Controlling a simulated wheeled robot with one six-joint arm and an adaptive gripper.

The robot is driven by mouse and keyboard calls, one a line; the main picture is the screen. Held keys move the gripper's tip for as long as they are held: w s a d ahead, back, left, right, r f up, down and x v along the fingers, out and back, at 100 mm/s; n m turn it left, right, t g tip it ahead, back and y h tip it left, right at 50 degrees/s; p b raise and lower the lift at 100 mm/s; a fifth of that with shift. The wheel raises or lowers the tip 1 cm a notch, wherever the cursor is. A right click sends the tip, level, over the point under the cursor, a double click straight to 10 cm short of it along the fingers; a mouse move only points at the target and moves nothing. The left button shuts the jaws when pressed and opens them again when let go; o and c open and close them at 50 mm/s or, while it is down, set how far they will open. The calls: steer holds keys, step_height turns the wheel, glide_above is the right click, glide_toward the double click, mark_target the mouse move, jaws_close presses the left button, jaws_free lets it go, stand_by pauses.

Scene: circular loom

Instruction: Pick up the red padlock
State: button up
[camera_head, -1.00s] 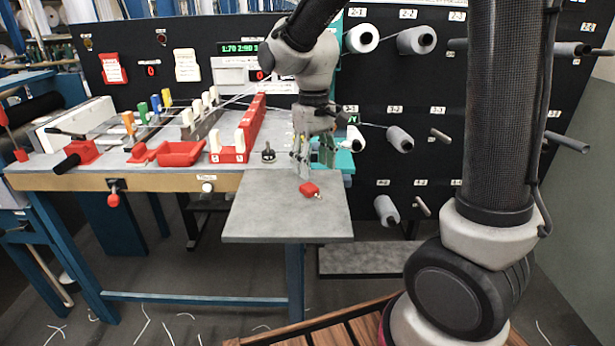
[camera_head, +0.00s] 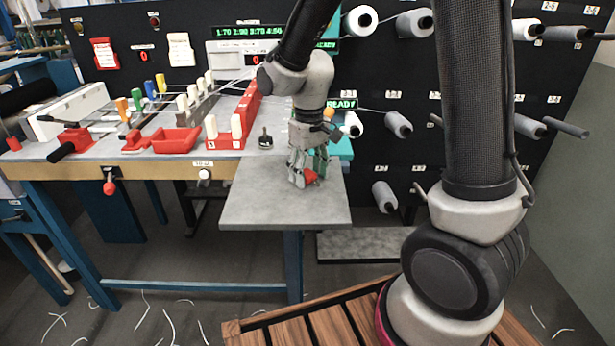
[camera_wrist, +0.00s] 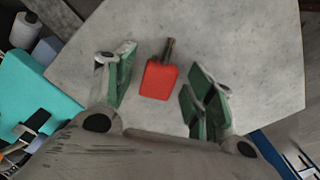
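The red padlock (camera_wrist: 159,80) lies on the bare grey tabletop (camera_wrist: 240,40), with its dark metal shackle pointing away from my gripper in the wrist view. My gripper (camera_wrist: 163,88) is open. Its green-padded fingers stand on either side of the padlock, with a visible gap on both sides. In the head view my gripper (camera_head: 309,175) is low over the grey table extension, and the padlock (camera_head: 310,176) shows partly behind the fingers. I cannot tell whether the fingertips touch the table.
A black-and-metal fitting (camera_head: 265,141) stands left of my gripper. Farther left are a red tray (camera_head: 175,141) and a red block with white pegs (camera_head: 225,138). A teal part (camera_head: 340,150) is behind my gripper. The front of the grey extension (camera_head: 270,212) is clear.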

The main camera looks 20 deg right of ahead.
mark_target(309, 174)
steer(key=c, duration=1)
steer(key=shift+r, duration=0.1)
step_height(309, 174, up, 10)
steer(key=shift+f, duration=0.1)
steer(key=o, duration=0.6)
jaws_close()
